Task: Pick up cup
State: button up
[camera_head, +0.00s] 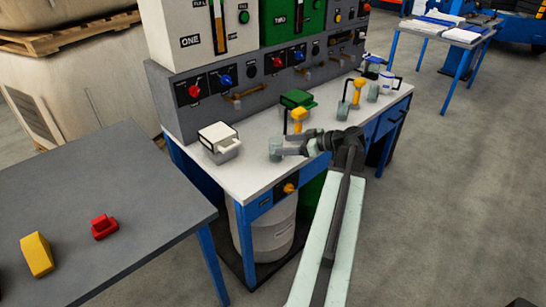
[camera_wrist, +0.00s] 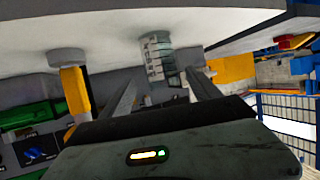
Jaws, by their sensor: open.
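A small grey-green cup (camera_head: 275,147) stands on the white worktop of the panel bench, near its front edge. It also shows in the wrist view (camera_wrist: 158,55), where the scene is upside down, with dark markings on its side. My gripper (camera_head: 283,145) reaches in from the right with its two fingers open. In the wrist view the fingers (camera_wrist: 163,80) point toward the cup, which lies between or just beyond their tips. I cannot tell whether they touch it. Similar cups stand further right on the worktop (camera_head: 343,110) and (camera_head: 372,92).
A white box (camera_head: 218,138) is to the left. A white mug (camera_head: 387,83) stands far right. A grey table (camera_head: 110,190) holds red and yellow blocks.

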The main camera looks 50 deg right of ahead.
jog(key=b+x, duration=0.2)
jog(key=x, duration=0.6)
jog(key=shift+s+a+b, duration=0.1)
jog(key=shift+a+b, duration=0.05)
jog(key=shift+b, duration=0.2)
jog(key=shift+r, duration=0.1)
jog(key=c, duration=1.4)
jog(key=shift+r+p, duration=0.5)
jog(key=shift+c, duration=0.2)
notch_tip(320, 180, up, 3)
jog(key=p, duration=0.3)
jog(key=shift+r, duration=0.1)
jog(key=s+d+p, duration=0.1)
jog(key=s+d, duration=0.7)
jog(key=s, duration=0.5)
jog(key=shift+s+d+r, duration=0.25)
jog(key=shift+s+r, duration=0.15)
jog(key=shift+r, duration=0.1)
